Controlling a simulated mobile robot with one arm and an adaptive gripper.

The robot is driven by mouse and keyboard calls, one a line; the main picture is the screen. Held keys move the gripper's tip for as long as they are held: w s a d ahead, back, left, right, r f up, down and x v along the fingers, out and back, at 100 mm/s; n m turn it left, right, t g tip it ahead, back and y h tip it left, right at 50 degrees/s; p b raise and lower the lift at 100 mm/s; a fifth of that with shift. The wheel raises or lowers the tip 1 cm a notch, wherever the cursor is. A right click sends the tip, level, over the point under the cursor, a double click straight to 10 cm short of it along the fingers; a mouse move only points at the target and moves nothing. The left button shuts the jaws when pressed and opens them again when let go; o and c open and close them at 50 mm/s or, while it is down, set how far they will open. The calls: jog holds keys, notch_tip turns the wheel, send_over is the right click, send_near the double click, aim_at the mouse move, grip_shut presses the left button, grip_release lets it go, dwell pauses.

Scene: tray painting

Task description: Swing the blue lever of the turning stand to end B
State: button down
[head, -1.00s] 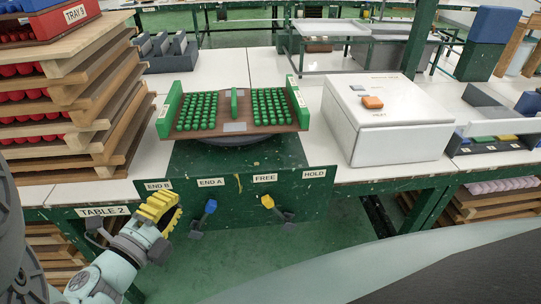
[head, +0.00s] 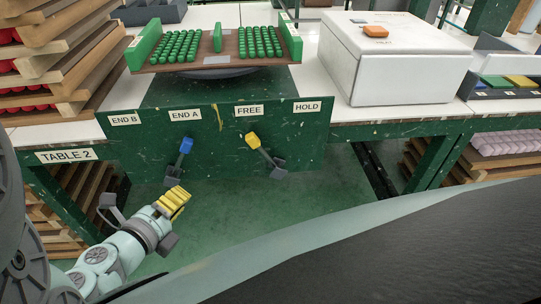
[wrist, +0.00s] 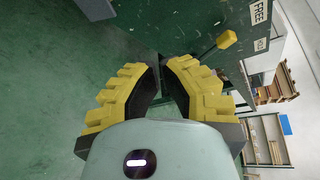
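The blue lever (head: 186,146) sits on the green front panel of the turning stand (head: 220,78). Its blue knob points up, just under the END A label (head: 186,114); the END B label (head: 124,119) is to its left. My gripper (head: 181,195) is in front of the panel, below the blue knob and apart from it, near the lever's grey pivot in the picture. Its yellow fingers are together and hold nothing; the wrist view shows the fingertips (wrist: 160,66) nearly meeting.
A yellow lever (head: 253,141) is to the right on the same panel, under FREE; it also shows in the wrist view (wrist: 227,39). A tray of green pieces (head: 217,61) lies on the stand. Stacked wooden trays (head: 45,70) stand left, a white box (head: 395,70) right.

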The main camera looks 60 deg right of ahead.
aim_at(181, 159)
jog(key=shift+d, duration=0.1)
jog(key=x, duration=1)
jog(key=shift+d, duration=0.1)
jog(key=w, duration=0.1)
jog(key=w+a+r, duration=0.1)
jog(key=shift+w+a+r, duration=0.25)
jog(key=shift+a, duration=0.05)
jog(key=shift+w+a+r, duration=0.15)
jog(key=shift+w+r, duration=0.15)
jog(key=shift+w, duration=0.05)
jog(key=shift+w+a, duration=0.1)
